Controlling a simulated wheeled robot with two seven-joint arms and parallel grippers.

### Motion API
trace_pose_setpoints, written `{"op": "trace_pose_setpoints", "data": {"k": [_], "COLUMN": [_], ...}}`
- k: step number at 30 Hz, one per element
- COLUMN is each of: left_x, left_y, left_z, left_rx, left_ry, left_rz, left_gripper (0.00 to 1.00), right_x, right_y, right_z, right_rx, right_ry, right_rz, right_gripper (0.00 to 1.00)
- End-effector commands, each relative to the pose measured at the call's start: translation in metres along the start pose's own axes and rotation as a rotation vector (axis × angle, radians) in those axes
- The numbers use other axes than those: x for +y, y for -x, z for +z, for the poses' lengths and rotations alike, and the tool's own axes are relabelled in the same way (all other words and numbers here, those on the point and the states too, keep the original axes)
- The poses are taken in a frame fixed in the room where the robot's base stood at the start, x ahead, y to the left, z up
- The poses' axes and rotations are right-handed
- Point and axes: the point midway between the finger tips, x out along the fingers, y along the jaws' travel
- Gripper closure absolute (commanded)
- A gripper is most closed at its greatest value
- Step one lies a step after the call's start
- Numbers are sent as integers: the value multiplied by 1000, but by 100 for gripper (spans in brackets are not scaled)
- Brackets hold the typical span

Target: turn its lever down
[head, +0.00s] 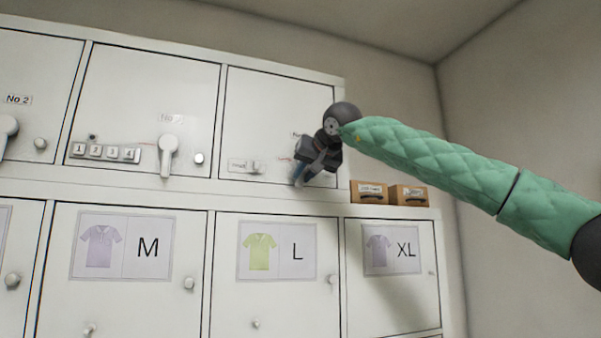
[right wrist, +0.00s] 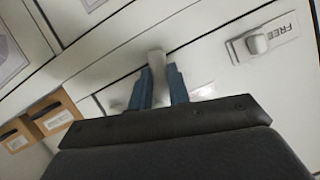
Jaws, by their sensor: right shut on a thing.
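The upper right locker door (head: 265,105) is white and looks shut. My right gripper (head: 299,176) is at the right side of this door. In the right wrist view its blue fingers (right wrist: 160,85) are shut on a pale lever (right wrist: 156,60), whose end shows between and beyond the fingertips. In the head view the gripper hides most of this lever, so its exact angle is hard to tell there. A slide plate (head: 245,166) sits left of the gripper; in the right wrist view the plate (right wrist: 284,36) reads FREE. My left gripper is out of view.
Another locker lever (head: 167,155) hangs down on the middle door, beside a row of number buttons (head: 105,152). Two small brown boxes (head: 369,192) (head: 408,195) stand on the ledge right of the gripper. Lower doors carry M, L and XL shirt signs (head: 277,249).

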Motion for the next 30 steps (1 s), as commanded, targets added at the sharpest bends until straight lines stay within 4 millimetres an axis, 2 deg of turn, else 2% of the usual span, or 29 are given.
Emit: {"op": "trace_pose_setpoints", "data": {"k": [12,30], "left_x": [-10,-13], "left_y": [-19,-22], "left_z": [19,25], "left_rx": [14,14], "left_ry": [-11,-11], "left_rz": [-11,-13], "left_gripper": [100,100], "right_x": [10,12], "right_y": [4,3], "right_z": [4,5], "right_rx": [-6,-7], "right_ry": [213,257], "right_rz": [91,108], "right_gripper": [100,100]}}
